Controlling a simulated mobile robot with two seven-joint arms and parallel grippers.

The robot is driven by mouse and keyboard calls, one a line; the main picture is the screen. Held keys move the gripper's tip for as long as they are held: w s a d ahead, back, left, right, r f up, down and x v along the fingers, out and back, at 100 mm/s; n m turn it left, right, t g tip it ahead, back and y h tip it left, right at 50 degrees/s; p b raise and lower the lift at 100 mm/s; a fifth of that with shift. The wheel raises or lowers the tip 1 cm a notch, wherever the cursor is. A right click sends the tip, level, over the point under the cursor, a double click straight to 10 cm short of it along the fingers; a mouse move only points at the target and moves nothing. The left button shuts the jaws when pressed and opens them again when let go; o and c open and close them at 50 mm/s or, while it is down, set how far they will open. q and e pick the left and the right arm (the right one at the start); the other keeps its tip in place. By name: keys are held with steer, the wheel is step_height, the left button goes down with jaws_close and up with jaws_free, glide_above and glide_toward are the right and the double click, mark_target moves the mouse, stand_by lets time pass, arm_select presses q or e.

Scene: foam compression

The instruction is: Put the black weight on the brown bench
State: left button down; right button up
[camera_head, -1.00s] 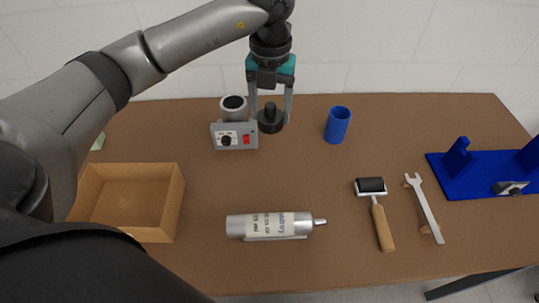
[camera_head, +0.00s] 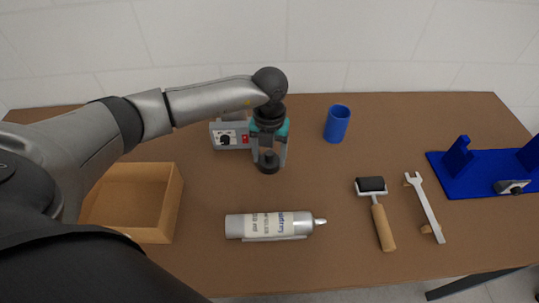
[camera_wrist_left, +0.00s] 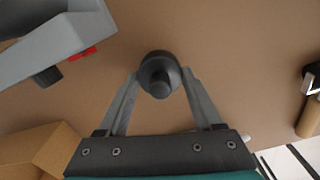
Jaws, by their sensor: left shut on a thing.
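The black weight (camera_head: 268,165) is round with a narrower knob on top. It is between the fingers of my left gripper (camera_head: 269,156), which is shut on it, over the middle of the brown bench (camera_head: 330,190). In the left wrist view the weight (camera_wrist_left: 160,72) shows between both fingertips, with the brown bench top around it. The weight looks at or very near the bench surface; I cannot tell whether it touches. My right gripper is not in view.
A grey device (camera_head: 230,136) with a red switch stands just left of the gripper. A blue cup (camera_head: 337,123) is behind right. A silver tube (camera_head: 270,225) lies in front. An open box (camera_head: 174,205), a roller (camera_head: 382,220), a wrench (camera_head: 427,205) and a blue stand (camera_head: 480,172) flank the space.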

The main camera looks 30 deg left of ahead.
mark_target(270, 153)
arm_select(q)
steer(key=shift+f, duration=0.1)
steer(key=shift+c, duration=0.2)
jaws_free()
step_height(270, 153, up, 12)
stand_by(0.7)
